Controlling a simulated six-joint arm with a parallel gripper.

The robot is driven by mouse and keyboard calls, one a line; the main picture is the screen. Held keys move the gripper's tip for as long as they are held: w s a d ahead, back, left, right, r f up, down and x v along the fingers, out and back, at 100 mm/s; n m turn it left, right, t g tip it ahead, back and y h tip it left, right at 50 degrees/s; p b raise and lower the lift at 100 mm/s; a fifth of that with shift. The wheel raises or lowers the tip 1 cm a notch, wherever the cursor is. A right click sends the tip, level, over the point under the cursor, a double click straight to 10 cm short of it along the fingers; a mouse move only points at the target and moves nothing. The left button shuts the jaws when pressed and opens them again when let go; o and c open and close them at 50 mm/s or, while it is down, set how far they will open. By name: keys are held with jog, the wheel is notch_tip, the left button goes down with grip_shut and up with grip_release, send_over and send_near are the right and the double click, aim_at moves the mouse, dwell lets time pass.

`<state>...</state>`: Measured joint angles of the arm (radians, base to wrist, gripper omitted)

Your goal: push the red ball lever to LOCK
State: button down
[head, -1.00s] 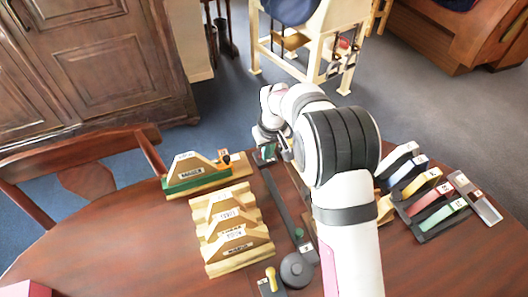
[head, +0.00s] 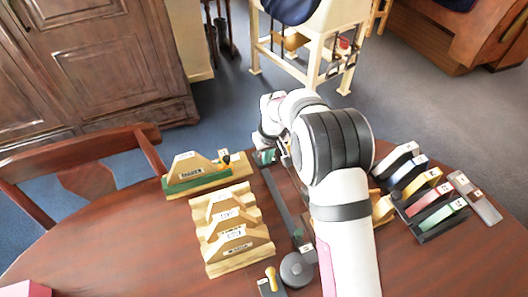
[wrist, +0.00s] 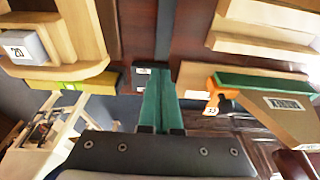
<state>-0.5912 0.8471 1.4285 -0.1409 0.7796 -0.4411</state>
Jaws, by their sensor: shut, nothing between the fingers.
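I cannot make out a red ball lever in either view; my arm covers part of the table in the head view. My gripper (wrist: 166,78) shows in the wrist view as two long green fingers pressed together, with nothing between them. Their tips lie near a small dark box with a white label (wrist: 143,71). Beside the fingers on the right is an orange piece (wrist: 212,94) with a numbered tag. In the head view the fingers are hard to separate from the wrist and the parts around it. No LOCK marking is readable.
A green-based wooden saddle stand (head: 195,182) is left of my wrist, with stepped wooden saddles (head: 236,255) nearer. A dark rail (head: 279,198) runs beside them to a round grey knob (head: 297,270) and a yellow-knobbed lever (head: 270,275). A rack of coloured blocks (head: 432,238) stands right.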

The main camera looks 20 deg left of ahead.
jog(key=shift+f, duration=0.3)
jog(key=shift+w, duration=0.1)
jog(key=shift+w+a, duration=1.45)
jog(key=shift+a, duration=0.1)
jog(key=shift+s+d, duration=0.4)
jog(key=shift+r, duration=3.55)
jog(key=shift+d, duration=0.1)
